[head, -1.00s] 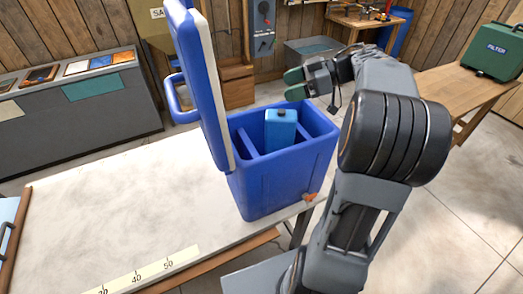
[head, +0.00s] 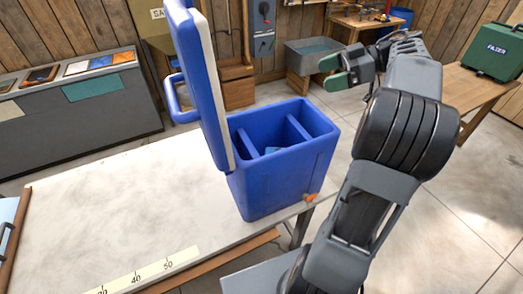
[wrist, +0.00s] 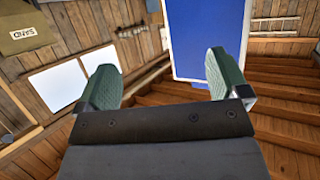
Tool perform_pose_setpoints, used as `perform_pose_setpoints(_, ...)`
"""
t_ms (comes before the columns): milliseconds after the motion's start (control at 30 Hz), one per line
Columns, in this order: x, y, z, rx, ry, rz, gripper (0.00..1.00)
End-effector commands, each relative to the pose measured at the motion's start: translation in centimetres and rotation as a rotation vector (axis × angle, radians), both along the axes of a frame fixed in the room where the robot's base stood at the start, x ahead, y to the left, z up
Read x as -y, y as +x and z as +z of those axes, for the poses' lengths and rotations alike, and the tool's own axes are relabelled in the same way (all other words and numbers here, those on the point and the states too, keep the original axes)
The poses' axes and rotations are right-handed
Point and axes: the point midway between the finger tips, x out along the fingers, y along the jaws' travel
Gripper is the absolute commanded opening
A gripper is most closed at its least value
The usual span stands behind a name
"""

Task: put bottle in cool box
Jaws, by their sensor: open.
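The blue cool box (head: 275,187) stands on the pale table with its lid (head: 202,85) raised at the left. Inner dividers split it into compartments. In the middle compartment, a small lighter blue patch of the bottle (head: 271,150) shows low between the dividers; the rest is hidden by the box. My gripper (head: 331,73) is open and empty, above and to the right of the box, apart from it. In the wrist view, both green fingertips (wrist: 163,78) are wide apart with nothing between them, and the lid (wrist: 208,40) shows beyond.
The table (head: 110,215) has free room left of the box, with a ruler strip (head: 137,278) at its front edge. A grey counter (head: 80,110) stands behind at left. A green filter case (head: 494,50) sits on a wooden table at right. A grey basin (head: 315,55) stands behind.

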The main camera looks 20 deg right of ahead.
Motion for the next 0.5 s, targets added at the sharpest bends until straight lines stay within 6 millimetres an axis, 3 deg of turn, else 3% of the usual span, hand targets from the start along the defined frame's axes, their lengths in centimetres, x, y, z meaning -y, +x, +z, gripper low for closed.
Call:
perform_pose_setpoints(200,2.5,-1.1,1.4,0.0,0.0,-0.001,0.93)
perform_pose_setpoints(500,3.5,-1.6,1.6,0.0,0.0,0.001,0.93)
